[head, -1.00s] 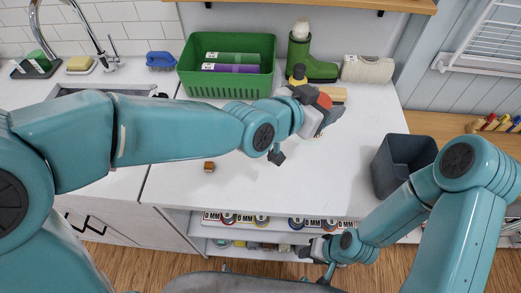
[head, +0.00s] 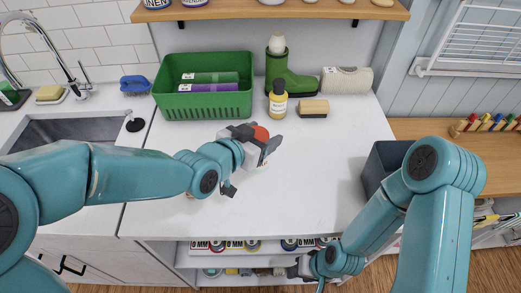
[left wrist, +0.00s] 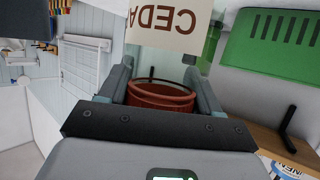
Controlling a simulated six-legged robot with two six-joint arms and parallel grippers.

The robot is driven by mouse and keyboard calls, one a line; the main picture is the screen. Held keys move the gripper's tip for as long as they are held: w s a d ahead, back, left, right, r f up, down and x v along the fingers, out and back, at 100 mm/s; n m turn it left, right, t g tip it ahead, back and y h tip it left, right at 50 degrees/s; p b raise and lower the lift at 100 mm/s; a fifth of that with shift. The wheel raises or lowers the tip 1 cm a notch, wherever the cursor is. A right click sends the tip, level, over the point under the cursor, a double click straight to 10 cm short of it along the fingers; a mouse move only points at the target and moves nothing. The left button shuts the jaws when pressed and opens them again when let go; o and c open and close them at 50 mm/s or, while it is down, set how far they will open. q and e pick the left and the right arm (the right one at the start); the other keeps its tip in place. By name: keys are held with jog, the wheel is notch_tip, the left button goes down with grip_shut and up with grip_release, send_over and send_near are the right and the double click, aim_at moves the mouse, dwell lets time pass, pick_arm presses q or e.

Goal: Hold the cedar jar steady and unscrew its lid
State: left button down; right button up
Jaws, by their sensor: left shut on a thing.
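The cedar jar (head: 256,162) is near the middle of the white counter, partly hidden by my left gripper (head: 267,141). Its red-brown lid (head: 261,132) is on top. In the left wrist view, the cream label (left wrist: 172,24) reads "CEDA" upside down, and the lid (left wrist: 162,98) lies between the two fingers. My left gripper is shut around the lid end; the jar is below it. I cannot tell whether the jar's base touches the counter. My right gripper (head: 306,266) is low by the counter's front, partly hidden, and its jaws are unclear.
A green bin (head: 205,103) with tubes, a yellow bottle (head: 278,104), a wooden brush (head: 313,109), a green boot (head: 290,78) and a twine roll (head: 346,80) stand at the back. A dark bin (head: 385,160) is at right. The counter's middle right is clear.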

pick_arm(q)
jog(key=shift+w+a+f, duration=0.1)
jog(key=shift+f, duration=1.3)
jog(key=shift+w+f, duration=0.1)
jog(key=shift+f, duration=1.25)
jog(key=shift+f, duration=0.15)
jog(key=shift+c, duration=1)
grip_release()
jog(key=shift+r+p, duration=0.3)
jog(key=shift+r, duration=0.05)
jog(key=b+v, duration=0.2)
jog(key=v, duration=1)
jog(key=shift+f, duration=0.2)
